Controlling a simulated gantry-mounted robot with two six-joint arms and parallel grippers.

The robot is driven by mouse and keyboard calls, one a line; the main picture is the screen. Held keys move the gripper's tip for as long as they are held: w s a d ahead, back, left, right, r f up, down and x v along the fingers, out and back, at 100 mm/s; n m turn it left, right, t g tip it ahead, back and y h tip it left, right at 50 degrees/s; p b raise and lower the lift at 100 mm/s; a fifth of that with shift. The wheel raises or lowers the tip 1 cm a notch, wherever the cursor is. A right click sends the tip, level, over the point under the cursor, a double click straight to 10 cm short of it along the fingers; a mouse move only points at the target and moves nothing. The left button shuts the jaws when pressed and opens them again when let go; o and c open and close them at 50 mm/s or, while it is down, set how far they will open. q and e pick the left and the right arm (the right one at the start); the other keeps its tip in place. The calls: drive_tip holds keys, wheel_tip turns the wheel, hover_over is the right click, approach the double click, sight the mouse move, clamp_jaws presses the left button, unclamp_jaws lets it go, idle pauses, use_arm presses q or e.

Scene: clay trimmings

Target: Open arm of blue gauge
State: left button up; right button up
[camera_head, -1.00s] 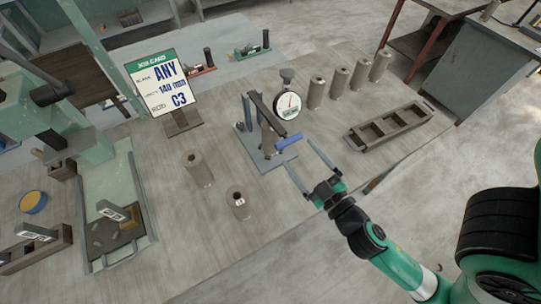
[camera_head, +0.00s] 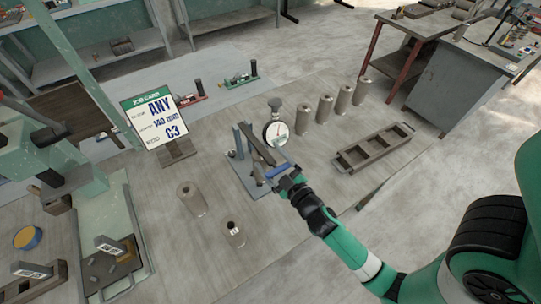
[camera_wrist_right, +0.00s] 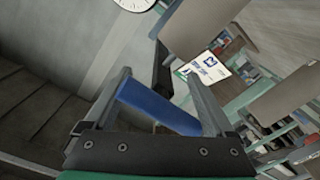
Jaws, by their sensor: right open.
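The gauge stands on a grey-blue base plate (camera_head: 244,180) in the middle of the table, with a round white dial (camera_head: 277,134) and a dark arm (camera_head: 258,145). The arm ends in a blue handle (camera_head: 280,171), partly covered by my right gripper in the head view. My right gripper (camera_head: 272,169) is open at the handle. In the right wrist view the blue handle (camera_wrist_right: 158,107) lies slantwise between the two spread fingers (camera_wrist_right: 160,90). I cannot tell whether either finger touches it. My left gripper is not in view.
An empty slotted rack (camera_head: 373,148) lies at right. A job card (camera_head: 154,118) stands behind left. Bare tabletop lies in front.

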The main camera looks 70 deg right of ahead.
clamp_jaws()
idle(0.5)
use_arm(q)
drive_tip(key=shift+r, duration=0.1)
